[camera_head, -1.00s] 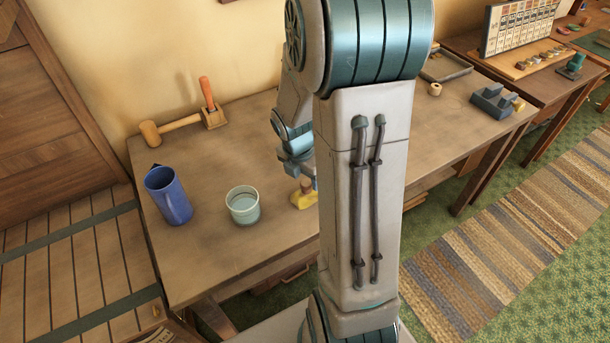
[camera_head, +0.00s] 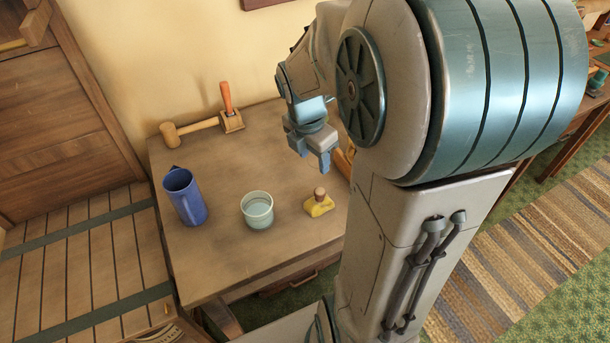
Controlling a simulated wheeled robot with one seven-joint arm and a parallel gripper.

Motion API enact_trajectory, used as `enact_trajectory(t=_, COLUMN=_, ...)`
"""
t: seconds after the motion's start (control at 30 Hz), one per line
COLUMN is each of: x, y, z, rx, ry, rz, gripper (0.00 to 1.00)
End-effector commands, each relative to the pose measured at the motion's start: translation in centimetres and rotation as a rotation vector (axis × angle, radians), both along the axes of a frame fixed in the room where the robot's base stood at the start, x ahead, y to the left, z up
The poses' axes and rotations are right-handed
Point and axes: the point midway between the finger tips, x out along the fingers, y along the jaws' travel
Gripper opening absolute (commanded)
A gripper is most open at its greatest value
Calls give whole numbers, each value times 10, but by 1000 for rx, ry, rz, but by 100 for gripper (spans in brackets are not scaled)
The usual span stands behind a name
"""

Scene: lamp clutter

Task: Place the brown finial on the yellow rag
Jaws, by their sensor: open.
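The yellow rag (camera_head: 319,208) lies on the wooden table, right of the pale green cup. The brown finial (camera_head: 320,194) stands upright on the rag, clear of my gripper. My gripper (camera_head: 313,162) is open and empty. It hangs above the table, above and behind the rag in the picture. Part of its fingers' far side is hidden.
A blue pitcher (camera_head: 184,196) and a pale green cup (camera_head: 257,210) stand on the table (camera_head: 215,245). A wooden mallet (camera_head: 190,128) and a block holding an orange-handled tool (camera_head: 230,112) are at the back. My arm hides the table's right side.

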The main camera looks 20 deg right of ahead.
Motion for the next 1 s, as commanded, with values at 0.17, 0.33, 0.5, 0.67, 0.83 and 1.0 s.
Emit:
enact_trajectory(t=0.17, x=-18, y=20, z=13, rx=47, ry=-85, rz=-323, gripper=49)
enact_trajectory(t=0.33, x=-39, y=40, z=24, rx=117, ry=-165, rz=-692, gripper=49)
enact_trajectory(t=0.5, x=-60, y=58, z=32, rx=203, ry=-228, rz=-1059, gripper=49)
enact_trajectory(t=0.67, x=-81, y=73, z=36, rx=291, ry=-264, rz=-1401, gripper=49)
enact_trajectory(t=0.83, x=-98, y=85, z=39, rx=368, ry=-273, rz=-1691, gripper=49)
enact_trajectory(t=1.0, x=-106, y=90, z=39, rx=405, ry=-270, rz=-1838, gripper=49)
